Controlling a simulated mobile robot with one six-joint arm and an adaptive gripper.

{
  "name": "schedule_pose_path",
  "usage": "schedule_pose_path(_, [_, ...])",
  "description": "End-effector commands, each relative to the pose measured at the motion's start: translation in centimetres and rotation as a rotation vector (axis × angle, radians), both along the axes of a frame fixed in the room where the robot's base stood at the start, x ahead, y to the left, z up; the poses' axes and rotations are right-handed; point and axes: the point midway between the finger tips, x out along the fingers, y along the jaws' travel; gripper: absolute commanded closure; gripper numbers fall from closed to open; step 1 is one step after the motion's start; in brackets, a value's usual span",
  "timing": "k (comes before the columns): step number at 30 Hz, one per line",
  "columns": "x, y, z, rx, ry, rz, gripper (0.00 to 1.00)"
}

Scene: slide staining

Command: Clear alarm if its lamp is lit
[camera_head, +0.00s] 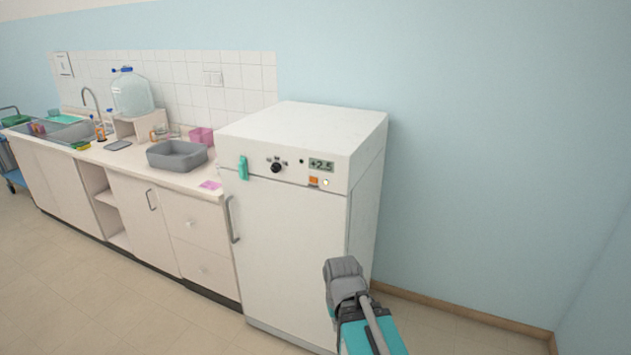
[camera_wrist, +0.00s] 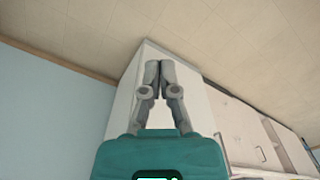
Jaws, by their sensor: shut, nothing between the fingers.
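A white fridge-like cabinet (camera_head: 290,235) stands at the right end of the counter in the head view, its door shut. Its top panel has a black knob (camera_head: 276,167), a display (camera_head: 321,165) reading about +2.5, and a small dark round spot (camera_head: 301,161). Below the display are an orange square (camera_head: 313,181) and a small pale round spot (camera_head: 325,182). Which is the lamp, and whether it is lit, I cannot tell. My gripper (camera_wrist: 160,64) is shut and empty in the wrist view, in front of the cabinet, which appears upside down there. My arm shows low in the head view.
A teal item (camera_head: 243,168) is on the panel's left, above the door handle (camera_head: 232,219). The counter holds a grey basin (camera_head: 177,155), a pink box (camera_head: 201,137) and a large clear bottle (camera_head: 132,95). The floor right of the cabinet is clear.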

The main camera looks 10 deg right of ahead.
Motion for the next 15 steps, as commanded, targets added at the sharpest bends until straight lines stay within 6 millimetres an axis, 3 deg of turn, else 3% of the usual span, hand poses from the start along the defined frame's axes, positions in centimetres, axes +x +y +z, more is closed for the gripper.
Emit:
schedule_pose_path(8, [1.8,0.5,0.0,0.028,-0.046,0.006,1.0])
schedule_pose_path(11, [4.0,2.0,0.1,0.064,-0.104,0.018,1.0])
schedule_pose_path(15, [8.7,3.4,0.6,0.139,-0.235,0.022,1.0])
